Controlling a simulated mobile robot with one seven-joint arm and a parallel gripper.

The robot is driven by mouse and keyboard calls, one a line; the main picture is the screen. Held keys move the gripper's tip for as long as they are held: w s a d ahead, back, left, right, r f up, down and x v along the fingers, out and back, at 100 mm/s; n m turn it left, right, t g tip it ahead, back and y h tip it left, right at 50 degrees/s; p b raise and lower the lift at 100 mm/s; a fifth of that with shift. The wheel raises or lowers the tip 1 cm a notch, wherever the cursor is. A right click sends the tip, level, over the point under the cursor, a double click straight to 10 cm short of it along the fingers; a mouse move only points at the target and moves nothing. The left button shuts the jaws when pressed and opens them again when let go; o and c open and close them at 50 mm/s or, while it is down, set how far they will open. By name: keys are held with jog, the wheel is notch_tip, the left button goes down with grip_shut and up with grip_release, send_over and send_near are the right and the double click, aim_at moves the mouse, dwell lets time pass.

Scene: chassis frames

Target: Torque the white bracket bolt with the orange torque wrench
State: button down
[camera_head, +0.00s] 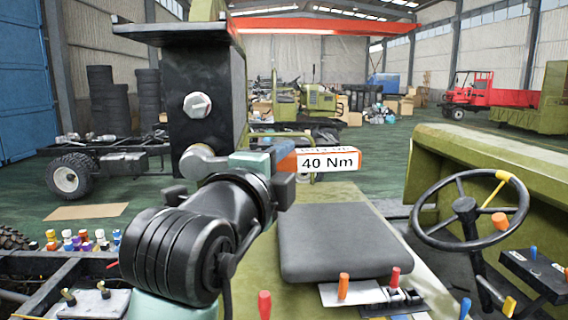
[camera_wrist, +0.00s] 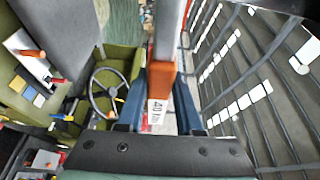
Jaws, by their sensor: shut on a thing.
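The white bolt (camera_head: 197,105) has a hex head and sits on the face of a black upright bracket (camera_head: 178,140) in the head view. My gripper (camera_head: 262,161) is to the right of and below the bolt. It is shut on the orange torque wrench (camera_head: 286,159), whose label reads 40 Nm. A grey rounded end (camera_head: 203,163), seemingly the wrench head, shows just below the bolt, apart from it in the picture. Its depth relative to the bolt is unclear. In the wrist view the wrench (camera_wrist: 162,55) lies between the blue fingers of my gripper (camera_wrist: 163,80). The bolt is not recognisable there.
A grey seat (camera_head: 342,240), steering wheel (camera_head: 470,210) and coloured levers (camera_head: 343,286) are at the right and front. Several small coloured parts (camera_head: 85,240) stand at the lower left. A black plate (camera_head: 170,31) overhangs the bolt. Open air lies right of the bracket.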

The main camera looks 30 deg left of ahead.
jog(key=shift+s+r+n+t, duration=0.1)
jog(key=shift+r+n+t, duration=0.3)
jog(key=shift+r+n, duration=0.75)
jog(key=shift+r, duration=0.1)
jog(key=shift+s+d, duration=0.35)
jog(key=shift+s, duration=0.3)
jog(key=shift+s+d, duration=0.35)
jog(key=shift+s, duration=0.25)
